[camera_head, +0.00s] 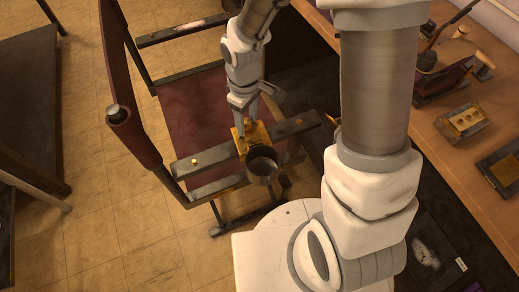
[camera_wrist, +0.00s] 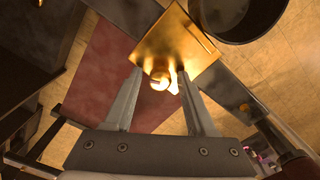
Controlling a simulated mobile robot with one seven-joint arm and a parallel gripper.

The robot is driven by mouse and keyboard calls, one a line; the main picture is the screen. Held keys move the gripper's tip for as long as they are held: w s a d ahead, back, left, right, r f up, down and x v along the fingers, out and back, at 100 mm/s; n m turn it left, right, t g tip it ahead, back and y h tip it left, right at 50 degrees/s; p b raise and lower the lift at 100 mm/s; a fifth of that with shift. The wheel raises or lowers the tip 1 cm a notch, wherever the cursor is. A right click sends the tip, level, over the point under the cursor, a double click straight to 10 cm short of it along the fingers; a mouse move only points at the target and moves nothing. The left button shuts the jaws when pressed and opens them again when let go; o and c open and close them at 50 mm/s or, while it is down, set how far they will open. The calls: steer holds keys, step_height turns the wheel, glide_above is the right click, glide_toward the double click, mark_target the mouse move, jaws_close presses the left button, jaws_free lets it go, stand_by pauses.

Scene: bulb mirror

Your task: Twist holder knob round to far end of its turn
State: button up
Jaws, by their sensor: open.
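The holder is a brass block (camera_head: 241,147) on the dark bar of a chair, with a dark round cup (camera_head: 262,166) in front of it. In the wrist view the brass plate (camera_wrist: 178,38) and the cup (camera_wrist: 238,12) show at the top. A small shiny brass knob (camera_wrist: 160,82) stands out from the plate's lower edge. My gripper (camera_wrist: 160,78) is open, with its fingers on either side of the knob in the picture. I cannot tell whether they touch it. In the head view my gripper (camera_head: 256,121) is just above the brass block, and the knob is not clear.
The chair has a dark red seat (camera_head: 195,112) and another small brass knob (camera_head: 195,161) on its bar. A wooden workbench (camera_head: 437,132) with tools and brass-plated blocks is at the right. A dark table (camera_head: 35,80) stands at the left. Tiled floor (camera_head: 120,235) is open at the lower left.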

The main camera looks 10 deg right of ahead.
steer(key=n+p, duration=0.2)
steer(key=n, duration=0.3)
steer(key=shift+p, duration=0.3)
steer(key=shift+n, duration=0.4)
steer(key=shift+r+n+p, duration=0.1)
steer(key=shift+n+p, duration=1.3)
steer(key=shift+n, duration=1.1)
jaws_close()
